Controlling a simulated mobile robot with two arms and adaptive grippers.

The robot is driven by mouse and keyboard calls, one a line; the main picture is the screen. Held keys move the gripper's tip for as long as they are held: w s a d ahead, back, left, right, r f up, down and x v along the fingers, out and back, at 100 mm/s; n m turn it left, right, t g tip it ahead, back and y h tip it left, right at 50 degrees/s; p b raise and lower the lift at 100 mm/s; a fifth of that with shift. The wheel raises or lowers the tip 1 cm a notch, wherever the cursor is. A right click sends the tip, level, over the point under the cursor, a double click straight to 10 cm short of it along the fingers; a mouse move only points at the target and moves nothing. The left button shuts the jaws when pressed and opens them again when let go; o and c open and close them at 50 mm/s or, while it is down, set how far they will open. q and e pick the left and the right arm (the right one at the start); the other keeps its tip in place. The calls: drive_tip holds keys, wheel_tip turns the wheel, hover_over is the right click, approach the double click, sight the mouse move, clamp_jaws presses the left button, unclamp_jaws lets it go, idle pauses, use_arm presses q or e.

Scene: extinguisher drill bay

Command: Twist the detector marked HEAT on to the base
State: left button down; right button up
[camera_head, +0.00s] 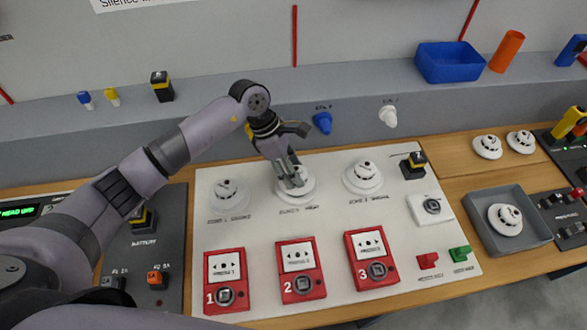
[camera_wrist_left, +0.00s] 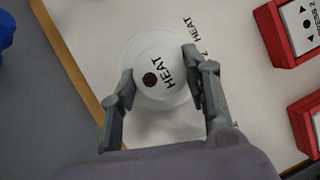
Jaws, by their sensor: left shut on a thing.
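The white round detector marked HEAT (camera_wrist_left: 160,72) is between the fingers of my left gripper (camera_wrist_left: 162,88), which is shut on it. In the head view my left gripper (camera_head: 291,178) reaches down over the middle position of the white panel, and the detector (camera_head: 303,188) shows partly behind the fingers. The pale base (camera_wrist_left: 138,42) shows as a wider disc around and under the detector; I cannot tell whether the two are locked together. Printed HEAT lettering lies on the panel beside it. My right gripper is not in view.
A white base (camera_head: 229,194) stands to the left and a detector (camera_head: 362,177) to the right on the white panel (camera_head: 330,220). Red call points (camera_head: 300,272) line the front. A grey tray (camera_head: 478,222) holds another detector (camera_head: 505,218). Two more detectors (camera_head: 488,147) stand behind it.

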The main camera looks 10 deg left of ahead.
use_arm(q)
drive_tip(key=b, duration=0.2)
drive_tip(key=shift+b, duration=0.3)
idle(2.9)
drive_tip(key=shift+f+b, duration=0.85)
drive_tip(key=shift+b, duration=0.05)
idle(0.5)
drive_tip(key=shift+w+m+g+b, duration=0.1)
drive_tip(key=shift+m+g+b, duration=0.2)
drive_tip(key=shift+m+b, duration=0.9)
idle(0.4)
drive_tip(key=shift+m+g+y+b, duration=0.4)
drive_tip(key=shift+m+b, duration=0.5)
drive_tip(key=shift+b, duration=0.75)
